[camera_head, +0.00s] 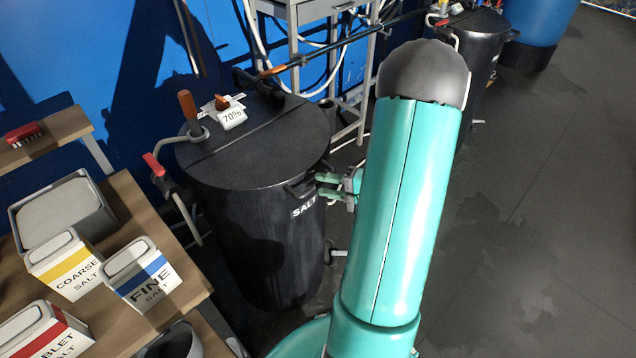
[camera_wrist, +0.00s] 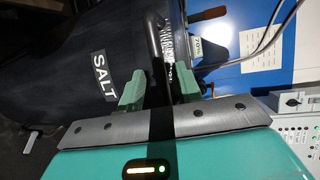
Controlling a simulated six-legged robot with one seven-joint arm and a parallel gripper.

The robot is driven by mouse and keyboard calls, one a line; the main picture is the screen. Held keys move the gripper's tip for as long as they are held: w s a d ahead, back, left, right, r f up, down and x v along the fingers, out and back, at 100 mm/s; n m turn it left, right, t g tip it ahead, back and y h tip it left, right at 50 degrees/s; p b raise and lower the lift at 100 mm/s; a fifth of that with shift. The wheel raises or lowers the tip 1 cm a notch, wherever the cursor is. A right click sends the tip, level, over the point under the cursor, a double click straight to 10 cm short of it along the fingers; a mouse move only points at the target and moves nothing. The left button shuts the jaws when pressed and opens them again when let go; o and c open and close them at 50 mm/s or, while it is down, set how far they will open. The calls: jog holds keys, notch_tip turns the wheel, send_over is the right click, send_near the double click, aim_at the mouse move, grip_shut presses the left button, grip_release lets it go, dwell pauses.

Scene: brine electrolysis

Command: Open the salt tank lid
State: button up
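The salt tank (camera_head: 265,240) is a black drum with a white SALT label (camera_head: 304,205), upright left of my arm. Its round black lid (camera_head: 255,150) lies flat on top and looks closed. A dark handle (camera_head: 300,188) sticks out at the lid's rim on the side facing my gripper. My gripper (camera_head: 328,187) is beside that handle, partly hidden by my arm. In the wrist view my gripper (camera_wrist: 160,80) has its two green fingers apart, with the dark handle (camera_wrist: 154,45) reaching down between them. The SALT label (camera_wrist: 103,75) shows left of the fingers. I see no clear grip.
A wooden shelf (camera_head: 126,200) with coarse (camera_head: 65,262) and fine (camera_head: 143,273) salt boxes stands at left. The floor at right is clear.

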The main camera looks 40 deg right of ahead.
jog(key=shift+x, duration=1.35)
grip_shut()
jog(key=shift+r, duration=0.1)
